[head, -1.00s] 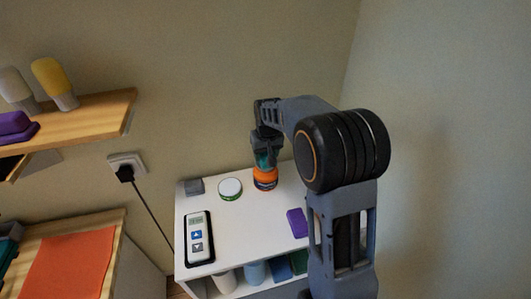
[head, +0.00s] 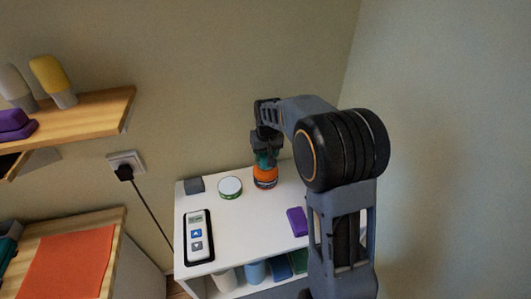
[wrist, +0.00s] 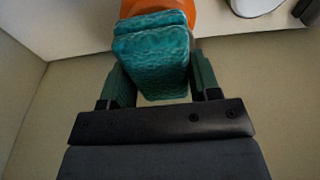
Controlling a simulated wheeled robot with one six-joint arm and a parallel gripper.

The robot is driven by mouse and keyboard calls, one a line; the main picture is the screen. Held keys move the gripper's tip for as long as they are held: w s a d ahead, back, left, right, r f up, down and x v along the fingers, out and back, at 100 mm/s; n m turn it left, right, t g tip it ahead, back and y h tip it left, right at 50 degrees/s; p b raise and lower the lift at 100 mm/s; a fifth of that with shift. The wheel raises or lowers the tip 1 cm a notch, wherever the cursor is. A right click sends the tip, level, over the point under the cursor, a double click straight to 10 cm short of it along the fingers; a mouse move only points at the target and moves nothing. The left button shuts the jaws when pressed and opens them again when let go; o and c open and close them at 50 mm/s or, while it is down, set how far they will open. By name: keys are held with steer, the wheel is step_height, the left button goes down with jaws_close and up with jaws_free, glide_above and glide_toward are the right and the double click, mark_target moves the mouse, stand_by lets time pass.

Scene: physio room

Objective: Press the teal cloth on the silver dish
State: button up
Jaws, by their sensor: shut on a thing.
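My gripper (wrist: 160,88) is shut on the teal cloth (wrist: 150,60), a thick, textured folded pad between the fingers. In the head view the teal cloth (head: 265,159) shows in small part below my gripper (head: 266,150), just above a round orange thing (head: 265,178) on the white cabinet top. In the wrist view the orange thing (wrist: 190,14) lies behind the cloth; I cannot tell whether they touch. I cannot make out a clearly silver dish. A round, pale-topped thing with a green rim (head: 230,187) stands left of the orange thing.
The white cabinet top (head: 253,225) also holds a grey block (head: 195,185), a handset in a black tray (head: 197,238) and a purple block (head: 297,222). Walls stand close behind and to the right. A wooden shelf (head: 100,110) is at the left.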

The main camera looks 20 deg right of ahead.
steer(key=shift+f+b, duration=0.45)
steer(key=shift+f, duration=0.25)
stand_by(1.3)
steer(key=shift+r, duration=0.15)
steer(key=shift+r+p, duration=2.65)
steer(key=shift+r, duration=0.8)
